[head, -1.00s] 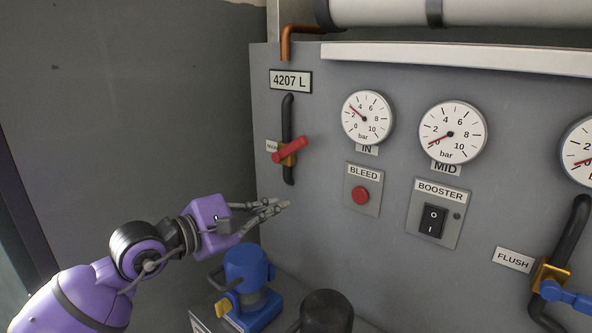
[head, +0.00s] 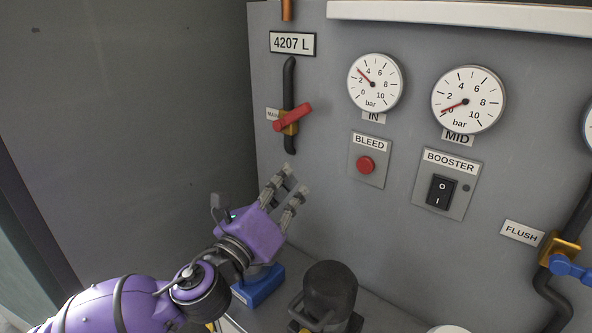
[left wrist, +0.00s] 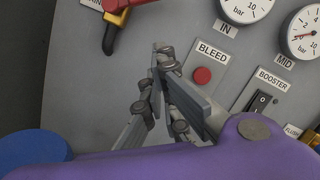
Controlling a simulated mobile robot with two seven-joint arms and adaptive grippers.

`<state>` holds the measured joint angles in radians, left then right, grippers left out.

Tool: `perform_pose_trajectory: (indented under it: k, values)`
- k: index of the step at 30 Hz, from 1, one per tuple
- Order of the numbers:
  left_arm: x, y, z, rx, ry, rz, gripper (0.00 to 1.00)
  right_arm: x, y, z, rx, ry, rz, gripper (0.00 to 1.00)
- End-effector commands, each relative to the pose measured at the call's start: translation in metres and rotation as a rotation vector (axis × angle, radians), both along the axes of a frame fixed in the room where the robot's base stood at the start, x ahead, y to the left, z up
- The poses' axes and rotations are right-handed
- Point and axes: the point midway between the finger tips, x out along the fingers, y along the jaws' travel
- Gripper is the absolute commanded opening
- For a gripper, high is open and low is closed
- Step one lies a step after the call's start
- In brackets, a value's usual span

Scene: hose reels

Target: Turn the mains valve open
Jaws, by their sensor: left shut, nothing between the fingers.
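The mains valve is a red lever (head: 293,117) on a brass body on a short vertical black pipe (head: 289,75), at the left of the grey panel. Its lever lies slanted across the pipe, right end higher. Its label at the left is partly covered. In the left wrist view, the red lever (left wrist: 112,32) is at the top left, beyond the fingers. My left gripper (head: 290,179) is below the valve, apart from it, with fingers pointing up toward the panel. In the left wrist view, the fingers (left wrist: 162,52) are shut with nothing between them. My right gripper is out of view.
Right of the valve are the IN gauge (head: 375,83), MID gauge (head: 468,99), red BLEED button (head: 365,164) and BOOSTER switch (head: 442,191). A blue unit (head: 258,287) and a black one (head: 330,288) stand below. A blue-handled FLUSH valve (head: 570,267) is at the right.

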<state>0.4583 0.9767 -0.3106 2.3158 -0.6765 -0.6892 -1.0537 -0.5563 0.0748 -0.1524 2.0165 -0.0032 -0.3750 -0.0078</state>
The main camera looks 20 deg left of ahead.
Motion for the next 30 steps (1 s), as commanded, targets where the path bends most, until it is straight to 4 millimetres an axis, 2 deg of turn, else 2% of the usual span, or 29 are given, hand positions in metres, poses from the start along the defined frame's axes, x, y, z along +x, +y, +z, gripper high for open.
perform_pose_trajectory:
  k: [1, 12, 15, 18, 30]
  values:
    - [0.009, -0.002, 0.007, 0.000, -0.006, 0.000, 0.00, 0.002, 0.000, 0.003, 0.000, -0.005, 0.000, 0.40]
    - [0.084, -0.018, 0.022, 0.001, -0.008, -0.001, 0.00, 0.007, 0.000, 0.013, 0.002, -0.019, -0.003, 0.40]
    - [0.084, -0.006, 0.039, 0.005, -0.010, 0.000, 0.00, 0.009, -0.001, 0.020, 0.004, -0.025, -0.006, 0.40]
    - [0.086, 0.000, 0.047, 0.004, -0.008, -0.001, 0.00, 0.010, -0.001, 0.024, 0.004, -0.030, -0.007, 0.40]
    - [0.088, 0.005, 0.051, 0.002, -0.004, -0.002, 0.00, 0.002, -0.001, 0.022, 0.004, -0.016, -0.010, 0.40]
